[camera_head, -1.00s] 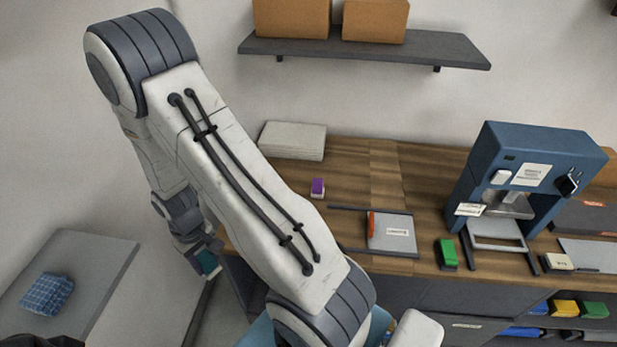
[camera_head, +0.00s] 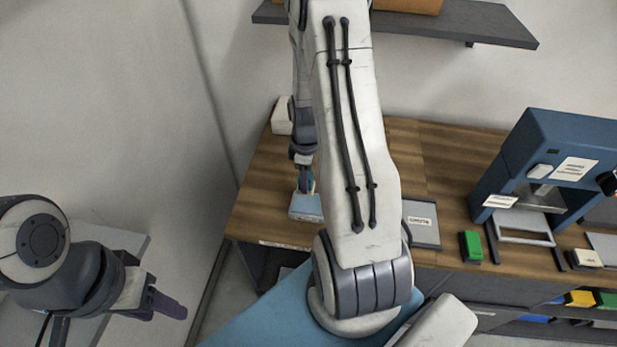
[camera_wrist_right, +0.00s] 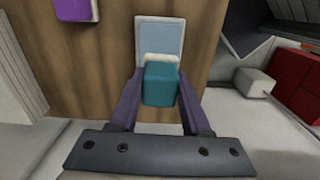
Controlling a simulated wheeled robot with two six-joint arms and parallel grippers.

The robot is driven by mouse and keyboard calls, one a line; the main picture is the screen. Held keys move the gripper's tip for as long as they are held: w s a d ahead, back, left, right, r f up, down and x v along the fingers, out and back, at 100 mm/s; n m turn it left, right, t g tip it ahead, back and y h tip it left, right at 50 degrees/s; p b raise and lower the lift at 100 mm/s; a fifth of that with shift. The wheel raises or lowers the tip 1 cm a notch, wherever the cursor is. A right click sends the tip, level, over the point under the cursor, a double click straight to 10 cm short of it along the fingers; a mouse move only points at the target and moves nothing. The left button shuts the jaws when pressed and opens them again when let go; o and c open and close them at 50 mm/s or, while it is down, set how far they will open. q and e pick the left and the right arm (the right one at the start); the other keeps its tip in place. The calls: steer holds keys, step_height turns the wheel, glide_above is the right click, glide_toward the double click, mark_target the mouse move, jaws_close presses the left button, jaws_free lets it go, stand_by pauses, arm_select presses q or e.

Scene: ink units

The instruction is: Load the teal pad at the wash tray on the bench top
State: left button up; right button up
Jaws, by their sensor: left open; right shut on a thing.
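The teal pad (camera_wrist_right: 161,84), a small block with a pale far edge, sits between the purple fingers of my right gripper (camera_wrist_right: 160,76), which is shut on it. The pale blue wash tray (camera_wrist_right: 160,33) lies just beyond on the wooden bench top; the pad covers part of its near end. Whether they touch I cannot tell. In the head view my right gripper (camera_head: 305,184) is over the wash tray (camera_head: 303,208) near the bench's left end, partly behind my forearm. My left gripper (camera_head: 166,300) is open and empty at lower left, away from the bench.
A purple block (camera_wrist_right: 73,9) lies on the bench near the tray. A green block (camera_head: 471,247) and a blue press (camera_head: 545,160) stand to the right. A grey panel (camera_head: 422,222) lies partly behind my arm. A shelf (camera_head: 480,22) hangs above. A grey side table (camera_head: 125,238) is at left.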

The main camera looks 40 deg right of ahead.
steer(key=shift+s+d+f, duration=0.15)
steer(key=shift+s+d, duration=0.05)
steer(key=shift+d, duration=0.2)
step_height(320, 180, down, 6)
steer(key=b, duration=0.5)
steer(key=shift+r, duration=0.2)
steer(key=shift+a+f+b, duration=0.1)
steer(key=shift+f+b, duration=0.35)
steer(key=shift+f, duration=0.1)
stand_by(1.4)
step_height(320, 180, up, 7)
steer(key=p, duration=0.6)
steer(key=shift+r, duration=0.1)
stand_by(0.8)
